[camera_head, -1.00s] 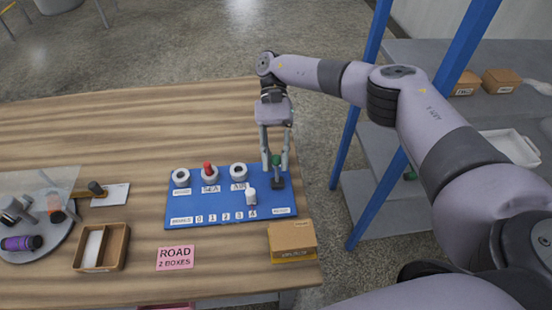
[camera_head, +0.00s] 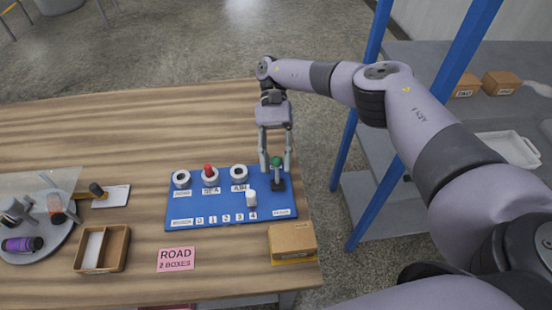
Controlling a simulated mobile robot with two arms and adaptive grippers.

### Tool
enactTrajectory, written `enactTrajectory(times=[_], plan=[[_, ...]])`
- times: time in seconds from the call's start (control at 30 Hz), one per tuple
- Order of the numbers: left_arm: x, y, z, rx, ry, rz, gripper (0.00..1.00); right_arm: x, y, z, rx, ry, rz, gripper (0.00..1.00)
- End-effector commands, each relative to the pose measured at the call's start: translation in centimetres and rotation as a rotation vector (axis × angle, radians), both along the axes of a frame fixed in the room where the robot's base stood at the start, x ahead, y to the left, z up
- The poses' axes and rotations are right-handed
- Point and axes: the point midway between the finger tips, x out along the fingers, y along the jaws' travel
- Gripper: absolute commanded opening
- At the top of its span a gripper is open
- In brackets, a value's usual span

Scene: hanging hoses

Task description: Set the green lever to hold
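The green-knobbed lever (camera_head: 277,162) stands upright on a dark base at the right end of the blue panel (camera_head: 210,205). A small white label lies in front of its base; its text is too small to read. My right gripper (camera_head: 276,170) points down over the lever. Its two fingers are apart, one on each side of the green knob in the picture, with gaps showing; I cannot tell the exact depth. My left gripper is not in view.
The panel also has a red knob (camera_head: 209,170), white ring-shaped parts (camera_head: 239,171) and a white slider handle (camera_head: 251,198). A cardboard box (camera_head: 292,240), a wooden tray (camera_head: 126,248) and a pink road card (camera_head: 176,260) lie nearby. A blue-posted shelf stands right.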

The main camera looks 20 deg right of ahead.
Motion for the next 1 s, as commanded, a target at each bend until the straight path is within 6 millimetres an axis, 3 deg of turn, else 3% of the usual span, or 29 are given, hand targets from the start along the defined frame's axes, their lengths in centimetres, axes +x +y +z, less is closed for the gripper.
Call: enactTrajectory(times=[0.13, 0.47, 1.0], plan=[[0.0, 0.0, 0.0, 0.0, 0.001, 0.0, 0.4, 0.0, 0.0, 0.0, 0.0, 0.0, 0.0, 0.42], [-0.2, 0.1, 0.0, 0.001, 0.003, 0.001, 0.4, 0.0, 0.0, 0.4, -0.001, -0.002, 0.0, 0.42], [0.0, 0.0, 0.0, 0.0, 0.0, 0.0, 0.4, 0.0, 0.0, 9.1, -0.002, -0.003, 0.002, 0.42]])
